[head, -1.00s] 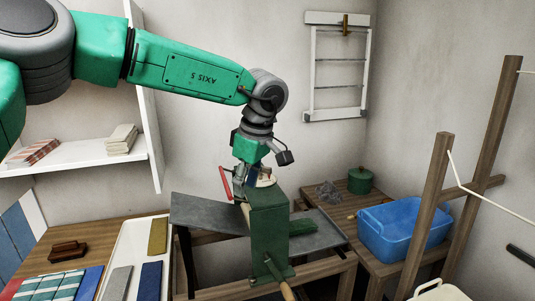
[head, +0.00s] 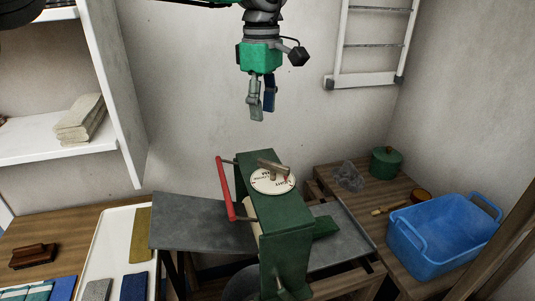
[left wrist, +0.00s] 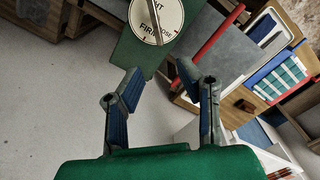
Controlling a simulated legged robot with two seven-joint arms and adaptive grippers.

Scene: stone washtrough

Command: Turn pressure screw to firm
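A round white dial (head: 272,181) with dark lettering sits on top of the green press (head: 284,245). A bar-shaped screw handle (head: 273,169) crosses the dial. In the left wrist view the dial (left wrist: 168,22) shows at the top, with "FIRM" readable and the bar (left wrist: 155,20) close beside that word; other lettering is partly cut off or covered. My left gripper (head: 262,112) hangs above the press, fingers down, clear of the handle. In the left wrist view its fingers (left wrist: 159,80) are apart with nothing between them. My right gripper is not in view.
A red crank bar (head: 225,190) stands at the press's left side. A grey board (head: 190,222) extends to the left. A blue tub (head: 440,240) and a green lidded pot (head: 386,162) stand at right. The air around my gripper is clear.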

